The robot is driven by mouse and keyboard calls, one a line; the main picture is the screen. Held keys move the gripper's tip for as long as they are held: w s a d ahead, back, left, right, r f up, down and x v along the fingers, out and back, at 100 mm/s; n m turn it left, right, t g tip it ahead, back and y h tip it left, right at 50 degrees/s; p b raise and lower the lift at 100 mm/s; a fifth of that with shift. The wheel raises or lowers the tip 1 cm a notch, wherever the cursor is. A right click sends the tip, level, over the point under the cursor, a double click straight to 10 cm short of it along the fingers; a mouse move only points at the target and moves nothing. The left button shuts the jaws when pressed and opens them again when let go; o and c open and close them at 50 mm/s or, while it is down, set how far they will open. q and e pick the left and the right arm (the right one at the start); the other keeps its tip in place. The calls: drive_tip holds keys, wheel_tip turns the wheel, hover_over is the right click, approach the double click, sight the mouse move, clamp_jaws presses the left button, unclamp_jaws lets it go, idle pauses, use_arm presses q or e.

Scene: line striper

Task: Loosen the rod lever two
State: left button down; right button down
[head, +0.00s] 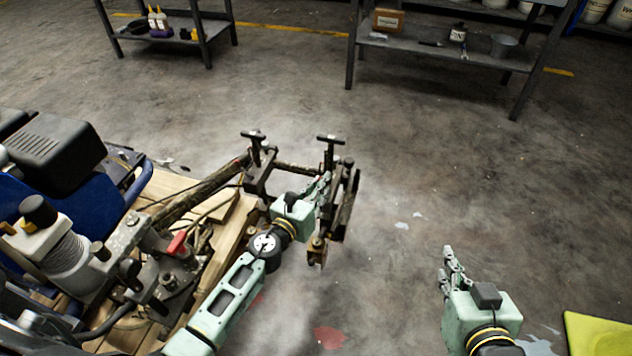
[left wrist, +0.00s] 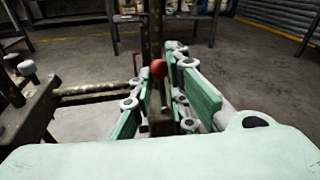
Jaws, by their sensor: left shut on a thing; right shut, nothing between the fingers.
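The line striper (head: 130,225) stands at the left in the head view, with a dark metal frame carrying two upright T-handled rods, one further left (head: 253,136) and one further right (head: 330,140). My left gripper (head: 325,187) is at this frame, just below the right T-handle. In the left wrist view its fingers (left wrist: 158,95) are closed around a lever with a red ball knob (left wrist: 159,69); the knob shows between them. The lever's lower part is mostly hidden by the fingers. My right gripper (head: 449,268) is shut and empty over bare floor, apart from the machine.
A low shelf with bottles (head: 175,22) and a grey metal table (head: 440,50) with a box and cans stand at the back. A yellow panel (head: 597,335) is at the lower right. The floor between is clear.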

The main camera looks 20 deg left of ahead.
use_arm(q)
drive_tip(key=shift+d+m+p, duration=0.4)
drive_tip(key=shift+m+p, duration=0.15)
drive_tip(key=shift+m, duration=0.15)
use_arm(e)
drive_tip(key=s+d+f+g+h, duration=0.1)
drive_tip(key=s+d+f+g, duration=0.1)
drive_tip(key=s+f+g, duration=0.2)
drive_tip(key=shift+s+f, duration=0.65)
drive_tip(key=shift+f, duration=0.05)
drive_tip(key=shift+d, duration=0.1)
use_arm(q)
drive_tip(key=c, duration=1.9)
unclamp_jaws()
drive_tip(key=v, duration=1.2)
drive_tip(key=shift+r, duration=0.25)
